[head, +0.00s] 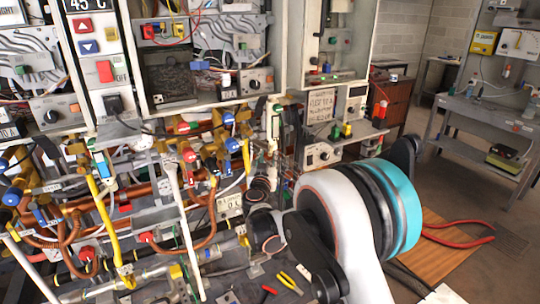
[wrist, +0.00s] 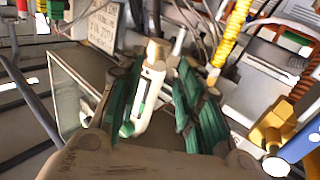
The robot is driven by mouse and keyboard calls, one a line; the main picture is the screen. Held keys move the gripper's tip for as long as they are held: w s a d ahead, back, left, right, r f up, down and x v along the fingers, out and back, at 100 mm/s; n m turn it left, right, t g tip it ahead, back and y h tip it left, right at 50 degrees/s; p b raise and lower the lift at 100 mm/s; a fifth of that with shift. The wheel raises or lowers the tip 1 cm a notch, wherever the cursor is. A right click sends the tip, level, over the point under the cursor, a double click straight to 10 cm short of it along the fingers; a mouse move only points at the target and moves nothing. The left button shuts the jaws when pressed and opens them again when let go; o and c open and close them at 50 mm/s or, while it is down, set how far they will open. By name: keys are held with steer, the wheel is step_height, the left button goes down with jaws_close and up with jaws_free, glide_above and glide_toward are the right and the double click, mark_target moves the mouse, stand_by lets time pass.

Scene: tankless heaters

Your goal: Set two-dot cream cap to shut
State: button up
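In the wrist view, a cream upright part (wrist: 148,92) with a tan top shows between my fingers, with green at its lower side. It may be the two-dot cream cap, but I cannot make out its dots clearly. My gripper (wrist: 160,85) is open, its two dark green ribbed fingers standing apart on either side of it. The left finger overlaps the part's edge; there is a gap at the right finger. I cannot tell whether anything touches. In the head view, a cream upright fitting (head: 273,122) stands beyond my arm, near the middle; my fingertips are not clear there.
Yellow pipes (head: 103,215), copper pipes and valves crowd the left. A lettered sign (head: 321,104) stands behind the fitting. In the wrist view, a yellow fitting (wrist: 272,128) with a blue handle (wrist: 302,143) is close at right. Pliers (head: 289,282) lie below.

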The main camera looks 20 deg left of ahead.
steer(key=v, duration=0.6)
steer(key=shift+s, duration=0.2)
